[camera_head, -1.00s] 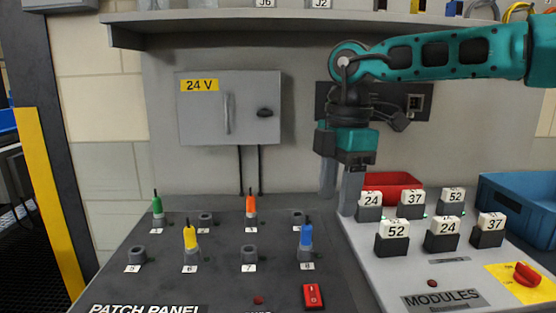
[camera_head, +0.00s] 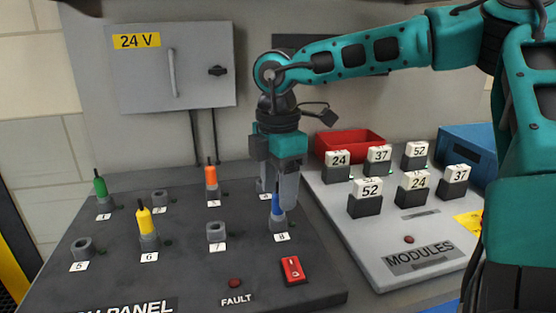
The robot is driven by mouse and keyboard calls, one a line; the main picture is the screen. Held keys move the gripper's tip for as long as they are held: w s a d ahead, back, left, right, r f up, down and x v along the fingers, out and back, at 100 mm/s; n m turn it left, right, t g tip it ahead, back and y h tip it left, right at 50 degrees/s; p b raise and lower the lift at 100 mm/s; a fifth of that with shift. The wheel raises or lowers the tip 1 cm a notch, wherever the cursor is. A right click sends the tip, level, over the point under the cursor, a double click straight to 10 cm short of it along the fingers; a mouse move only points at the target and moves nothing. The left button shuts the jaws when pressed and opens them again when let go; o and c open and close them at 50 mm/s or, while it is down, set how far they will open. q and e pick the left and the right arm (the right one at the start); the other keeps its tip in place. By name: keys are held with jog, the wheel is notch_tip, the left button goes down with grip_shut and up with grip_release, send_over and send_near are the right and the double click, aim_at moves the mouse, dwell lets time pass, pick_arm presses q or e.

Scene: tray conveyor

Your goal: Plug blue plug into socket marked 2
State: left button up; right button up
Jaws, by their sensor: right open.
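The blue plug (camera_head: 277,212) stands upright in the socket marked 8 at the right of the dark patch panel (camera_head: 190,262). My right gripper (camera_head: 275,195) points down at the blue plug with its fingers apart. One finger hides part of the plug's upper end, and I cannot tell whether the fingers touch it. The socket marked 2 (camera_head: 160,199) is in the back row, empty, between the green plug (camera_head: 100,187) and the orange plug (camera_head: 211,178). My left gripper is not in view.
A yellow plug (camera_head: 146,222) stands in socket 6; sockets 5 (camera_head: 82,248) and 7 (camera_head: 216,232) are empty. A red switch (camera_head: 292,269) sits in front of socket 8. Numbered modules (camera_head: 365,203) and a red bin (camera_head: 350,145) are at the right.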

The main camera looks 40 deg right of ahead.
aim_at(278, 212)
jog(key=shift+f, duration=1.65)
jog(key=shift+c, duration=0.5)
grip_shut()
jog(key=shift+r, duration=0.15)
jog(key=shift+r, duration=1.05)
jog(key=shift+r+p, duration=0.3)
jog(key=shift+r, duration=0.05)
